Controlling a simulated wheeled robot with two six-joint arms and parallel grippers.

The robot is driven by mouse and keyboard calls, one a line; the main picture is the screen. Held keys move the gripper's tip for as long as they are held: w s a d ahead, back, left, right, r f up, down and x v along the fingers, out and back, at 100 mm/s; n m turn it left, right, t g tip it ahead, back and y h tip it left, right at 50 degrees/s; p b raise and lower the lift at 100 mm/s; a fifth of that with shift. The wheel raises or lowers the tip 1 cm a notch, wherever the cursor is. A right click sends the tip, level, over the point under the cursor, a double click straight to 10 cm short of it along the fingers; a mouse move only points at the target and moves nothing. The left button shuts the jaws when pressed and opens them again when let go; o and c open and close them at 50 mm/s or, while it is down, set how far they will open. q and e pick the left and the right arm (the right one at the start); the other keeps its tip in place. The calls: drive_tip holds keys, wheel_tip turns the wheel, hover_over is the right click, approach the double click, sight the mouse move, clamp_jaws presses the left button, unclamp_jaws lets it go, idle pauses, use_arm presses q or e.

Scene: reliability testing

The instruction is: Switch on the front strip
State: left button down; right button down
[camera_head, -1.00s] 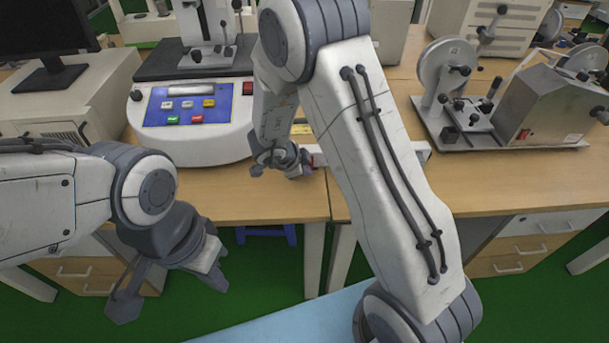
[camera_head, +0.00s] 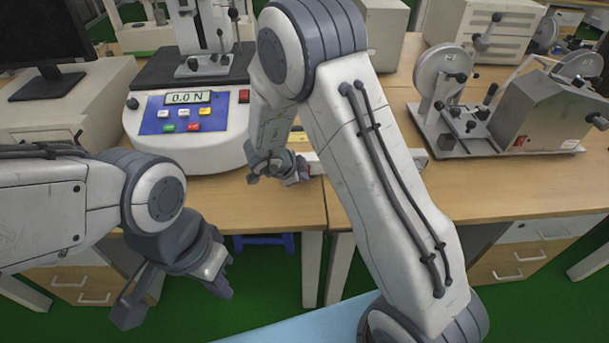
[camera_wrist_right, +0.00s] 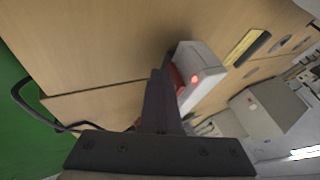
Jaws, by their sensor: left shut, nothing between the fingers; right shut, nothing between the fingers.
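The front strip (camera_head: 312,157) is a long white power strip on the desk, partly hidden behind my right arm. Its left end, with a red switch (camera_wrist_right: 178,80) and a glowing red light (camera_wrist_right: 194,79), shows in the right wrist view. My right gripper (camera_head: 296,176) is shut and empty at that end; its dark fingers (camera_wrist_right: 160,85) are close beside the red switch. I cannot tell whether they touch it. My left gripper (camera_head: 175,290) is shut and empty, low in front of the desk at the left.
A force tester (camera_head: 190,145) with a lit display reading 0.0 N stands left of my right gripper. A monitor (camera_head: 45,35) is at the far left. A reel machine (camera_head: 500,120) stands on the right desk. The desk (camera_head: 270,205) is bare near its front edge.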

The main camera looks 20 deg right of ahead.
drive_tip(key=shift+r+p, duration=0.8)
drive_tip(key=shift+p, duration=0.05)
drive_tip(key=shift+s+a, duration=0.15)
drive_tip(key=shift+s, duration=0.15)
drive_tip(key=s, duration=0.2)
drive_tip(key=shift+s+a+r+p, duration=0.25)
drive_tip(key=shift+s+a+p, duration=0.05)
drive_tip(key=shift+s+a, duration=0.1)
drive_tip(key=p+v, duration=0.2)
drive_tip(key=v, duration=0.8)
drive_tip(key=shift+d+p, duration=0.15)
drive_tip(key=shift+p, duration=0.25)
drive_tip(key=shift+s, duration=0.15)
